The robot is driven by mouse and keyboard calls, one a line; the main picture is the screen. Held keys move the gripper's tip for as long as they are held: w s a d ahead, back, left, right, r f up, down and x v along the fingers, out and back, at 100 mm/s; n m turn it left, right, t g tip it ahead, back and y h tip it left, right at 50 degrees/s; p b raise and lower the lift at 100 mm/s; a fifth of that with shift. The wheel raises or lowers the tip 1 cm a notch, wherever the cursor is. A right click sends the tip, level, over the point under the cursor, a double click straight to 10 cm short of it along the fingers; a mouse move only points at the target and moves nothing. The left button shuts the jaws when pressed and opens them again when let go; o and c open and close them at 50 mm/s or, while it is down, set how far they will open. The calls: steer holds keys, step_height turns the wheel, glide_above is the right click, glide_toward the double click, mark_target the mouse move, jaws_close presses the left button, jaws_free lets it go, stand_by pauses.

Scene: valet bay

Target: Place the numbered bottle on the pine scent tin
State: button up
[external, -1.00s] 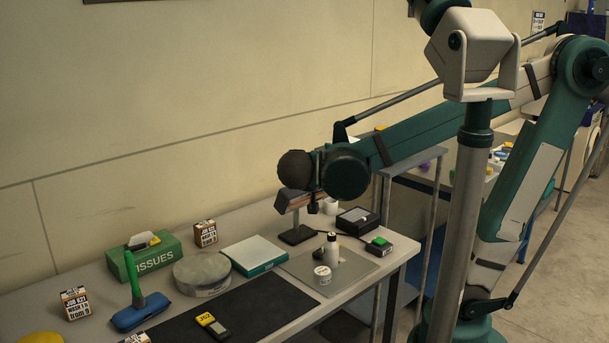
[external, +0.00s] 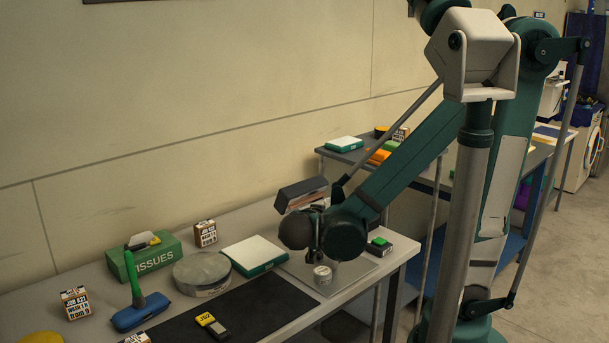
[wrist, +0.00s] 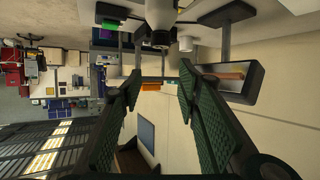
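A white bottle with a dark cap (wrist: 160,38) shows upside down at the top of the wrist view, beyond my fingertips; its number is not legible. In the external view my arm hides it. A small white round tin (external: 322,279) stands on the grey mat (external: 347,277), just below my gripper in the picture. A larger grey round tin (external: 202,276) stands further left. I cannot read which is pine scent. My gripper (wrist: 160,85) is open, with nothing between its green pads. In the external view it (external: 317,243) is over the mat area, partly hidden by its own wrist.
A dark-framed panel on a post (wrist: 235,78) stands close beside my right finger in the wrist view. A box with a green button (external: 379,246) is right of my wrist. A white-topped teal box (external: 255,254) is left of the mat. The black mat (external: 255,315) has bare room.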

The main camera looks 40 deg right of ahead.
steer(key=shift+f, duration=2.4)
steer(key=shift+b+x, duration=0.3)
steer(key=shift+x, duration=1.05)
steer(key=shift+b+x, duration=0.65)
steer(key=shift+x, duration=1.9)
steer(key=shift+c, duration=0.6)
jaws_close()
